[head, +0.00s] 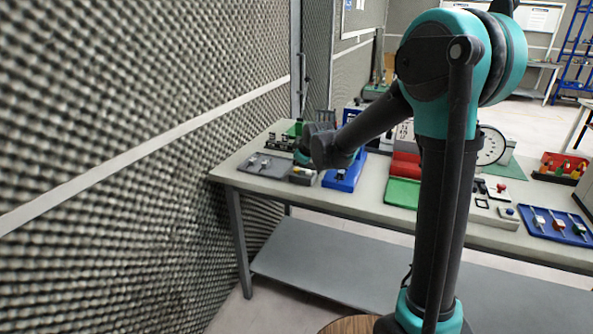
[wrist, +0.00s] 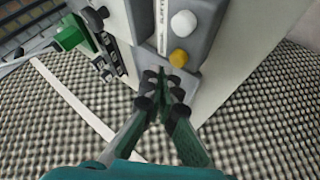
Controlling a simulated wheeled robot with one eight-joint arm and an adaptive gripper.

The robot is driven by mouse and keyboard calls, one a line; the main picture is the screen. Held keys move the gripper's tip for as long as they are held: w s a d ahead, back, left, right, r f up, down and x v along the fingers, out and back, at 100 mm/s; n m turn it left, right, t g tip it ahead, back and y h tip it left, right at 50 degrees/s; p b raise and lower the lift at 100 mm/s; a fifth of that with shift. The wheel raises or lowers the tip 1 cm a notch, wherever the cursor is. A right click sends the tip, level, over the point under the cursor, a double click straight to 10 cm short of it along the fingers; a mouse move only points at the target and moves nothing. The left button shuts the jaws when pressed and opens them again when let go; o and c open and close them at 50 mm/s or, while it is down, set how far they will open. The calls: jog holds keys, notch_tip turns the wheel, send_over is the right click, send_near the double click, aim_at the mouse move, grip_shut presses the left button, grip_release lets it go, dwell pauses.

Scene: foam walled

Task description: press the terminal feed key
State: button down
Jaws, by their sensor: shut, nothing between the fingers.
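The terminal appears to be a small grey box (wrist: 205,45) with a paper strip, a white round key (wrist: 183,22) and a yellow round key (wrist: 180,57). I cannot tell which key is the feed key. In the head view the grey box (head: 302,176) is at the table's front left, partly behind my arm. My gripper (wrist: 165,84) is shut and empty. In the wrist view its fingertips are just below the yellow key, at the box's near edge. I cannot tell whether they touch it.
A grey tray (head: 262,166) lies to the left of the box and a blue fixture (head: 343,176) to its right. A black rail with knobs (wrist: 106,55) and a green block (wrist: 70,34) are close by. The foam wall (head: 130,150) stands left of the table.

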aim_at(297, 170)
jog(key=shift+f, duration=0.35)
jog(key=shift+f, duration=0.5)
dwell(0.7)
dwell(0.4)
jog(key=shift+r, duration=0.9)
jog(key=shift+r, duration=0.1)
jog(key=shift+r, duration=2.4)
jog(key=s+d+f+m+g+h, duration=0.1)
jog(key=s+d+f+m, duration=0.2)
jog(key=s+d, duration=0.45)
jog(key=s+d+f+m+g+h, duration=0.1)
jog(key=s+d+f+m, duration=0.25)
jog(key=s+d, duration=0.35)
jog(key=s+d+f+m+g+h, duration=0.1)
jog(key=s+d+f+m, duration=0.2)
jog(key=s, duration=0.7)
jog(key=s+d+f+m+g, duration=0.1)
jog(key=s+d+f+m, duration=0.3)
jog(key=s+d+f, duration=0.3)
jog(key=s+d, duration=0.1)
jog(key=s, duration=0.1)
jog(key=shift+s+d+f+h, duration=0.25)
jog(key=shift+s+f+h, duration=0.05)
jog(key=shift+s+h, duration=0.1)
